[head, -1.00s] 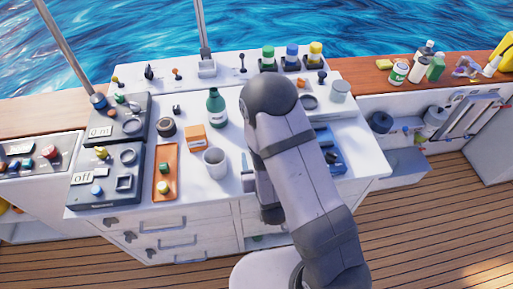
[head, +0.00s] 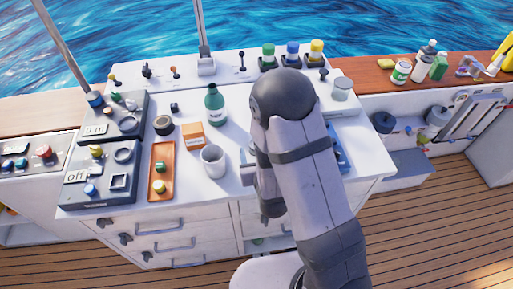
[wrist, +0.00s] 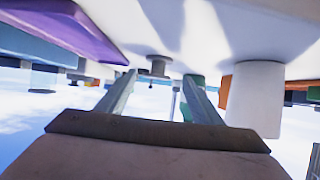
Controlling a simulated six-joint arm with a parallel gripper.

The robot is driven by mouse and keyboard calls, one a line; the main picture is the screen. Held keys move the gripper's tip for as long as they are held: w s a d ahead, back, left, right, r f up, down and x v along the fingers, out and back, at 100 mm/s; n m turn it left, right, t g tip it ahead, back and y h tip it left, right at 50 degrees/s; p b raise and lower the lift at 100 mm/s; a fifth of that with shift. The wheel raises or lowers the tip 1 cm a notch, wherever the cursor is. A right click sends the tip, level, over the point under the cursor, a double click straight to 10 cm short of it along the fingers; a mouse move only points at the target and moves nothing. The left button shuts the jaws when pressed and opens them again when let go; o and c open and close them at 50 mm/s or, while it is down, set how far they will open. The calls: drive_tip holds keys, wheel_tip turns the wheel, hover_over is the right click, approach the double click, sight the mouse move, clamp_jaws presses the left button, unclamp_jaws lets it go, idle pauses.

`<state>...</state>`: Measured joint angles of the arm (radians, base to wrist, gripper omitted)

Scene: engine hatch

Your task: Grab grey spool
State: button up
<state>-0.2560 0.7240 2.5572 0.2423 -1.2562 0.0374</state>
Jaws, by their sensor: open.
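The grey spool (wrist: 158,66) shows in the wrist view, which sees the scene upside down. It stands on the white worktop, ahead of my gripper (wrist: 160,82) and between the lines of its two fingers. The fingers are apart, with nothing held between them. The spool looks clear of the fingertips, but the exact distance is hard to tell. In the head view I cannot make out the spool; my arm covers that part of the worktop. Only a light part of my gripper (head: 248,172) shows there, beside the arm.
A grey-white cup (head: 213,161), orange box (head: 193,136) and green bottle (head: 214,105) stand left of my arm. The cup (wrist: 255,98) looms close in the wrist view. A purple panel-like thing (wrist: 65,28) lies on the other side. An orange tray (head: 161,174) is farther left.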

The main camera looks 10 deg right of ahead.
drive_tip(key=shift+w+d+f+b, duration=0.15)
drive_tip(key=shift+w+f+b, duration=0.5)
drive_tip(key=shift+b, duration=1.45)
drive_tip(key=shift+w+d+f+b, duration=0.1)
drive_tip(key=shift+w+b, duration=0.05)
drive_tip(key=shift+w, duration=0.2)
drive_tip(key=shift+w+d+f+b, duration=0.1)
drive_tip(key=shift+w+b, duration=0.05)
drive_tip(key=shift+w, duration=0.2)
drive_tip(key=shift+w+a+p, duration=0.1)
drive_tip(key=shift+w+p, duration=0.25)
drive_tip(key=shift+p, duration=0.05)
drive_tip(key=shift+w+f, duration=0.3)
drive_tip(key=shift+w, duration=0.3)
drive_tip(key=shift+c, duration=0.3)
drive_tip(key=c, duration=1.1)
